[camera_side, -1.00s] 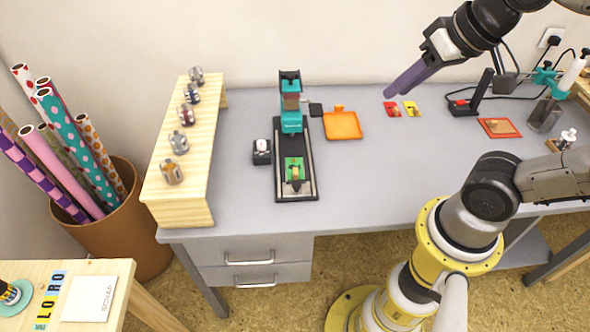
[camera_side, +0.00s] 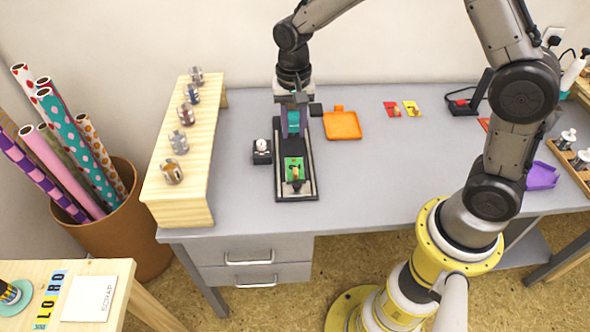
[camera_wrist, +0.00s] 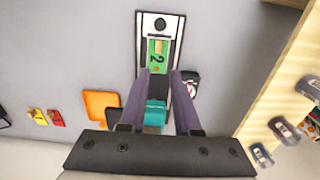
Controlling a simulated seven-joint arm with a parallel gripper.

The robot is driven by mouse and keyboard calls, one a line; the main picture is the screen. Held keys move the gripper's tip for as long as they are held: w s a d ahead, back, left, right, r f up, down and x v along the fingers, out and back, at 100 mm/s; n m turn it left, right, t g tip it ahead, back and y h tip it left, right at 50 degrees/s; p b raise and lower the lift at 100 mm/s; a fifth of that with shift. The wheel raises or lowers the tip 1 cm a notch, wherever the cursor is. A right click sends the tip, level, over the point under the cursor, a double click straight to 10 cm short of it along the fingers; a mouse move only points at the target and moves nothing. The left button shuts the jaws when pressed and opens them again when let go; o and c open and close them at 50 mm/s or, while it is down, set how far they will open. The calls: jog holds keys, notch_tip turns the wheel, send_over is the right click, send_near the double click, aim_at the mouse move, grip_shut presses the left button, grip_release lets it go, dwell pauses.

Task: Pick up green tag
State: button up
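The green tag (camera_side: 294,166) lies flat on the bed of a black press (camera_side: 311,187), with a small tan piece on it. In the wrist view the tag (camera_wrist: 158,56) carries a dark figure 2 and lies beyond my fingertips. My gripper (camera_side: 293,136) points down over the press, behind the tag in the side view. In the wrist view its purple fingers (camera_wrist: 160,72) are apart with no tag between them. The press's teal head (camera_wrist: 155,113) shows between the fingers; whether they touch it I cannot tell.
A wooden shelf (camera_side: 179,205) with several small metal pots stands left of the press. A small black stand (camera_side: 262,157) is close on the press's left. An orange tray (camera_side: 342,126) lies to its right, with red (camera_side: 392,109) and yellow (camera_side: 411,108) tags beyond. The front desk centre is clear.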

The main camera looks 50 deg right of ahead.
aim_at(295, 169)
notch_tip(295, 169, down, 14)
jog(key=shift+s+d+r, duration=0.1)
jog(key=shift+s+r, duration=0.05)
jog(key=shift+r, duration=0.1)
dwell(0.4)
jog(key=shift+c, duration=0.3)
grip_shut()
